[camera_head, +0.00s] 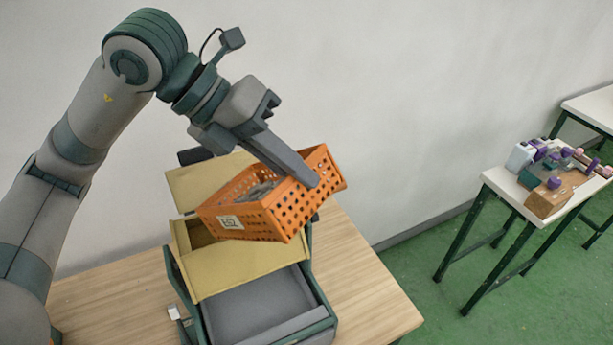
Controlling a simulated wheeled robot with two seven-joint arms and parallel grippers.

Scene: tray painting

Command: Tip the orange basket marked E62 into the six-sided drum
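The orange basket (278,222) has a white label reading E62 on its left end. My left gripper (312,180) reaches down from the upper left, and its fingers grip the basket at its right end. The basket hangs in the air above the drum, and its labelled end appears lower. Grey items (262,189) lie inside it, partly hidden by the finger. The yellow six-sided drum (240,268) stands on the table with its lid raised at the back. Part of its dark opening shows left of the basket, which hides the rest. My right gripper is out of view.
The drum sits in a dark green frame with a grey tray (262,306) below it, on a wooden table (362,290). A white side table (508,187) at the right holds a cardboard box (549,201) and purple-topped containers. Green floor lies between the tables.

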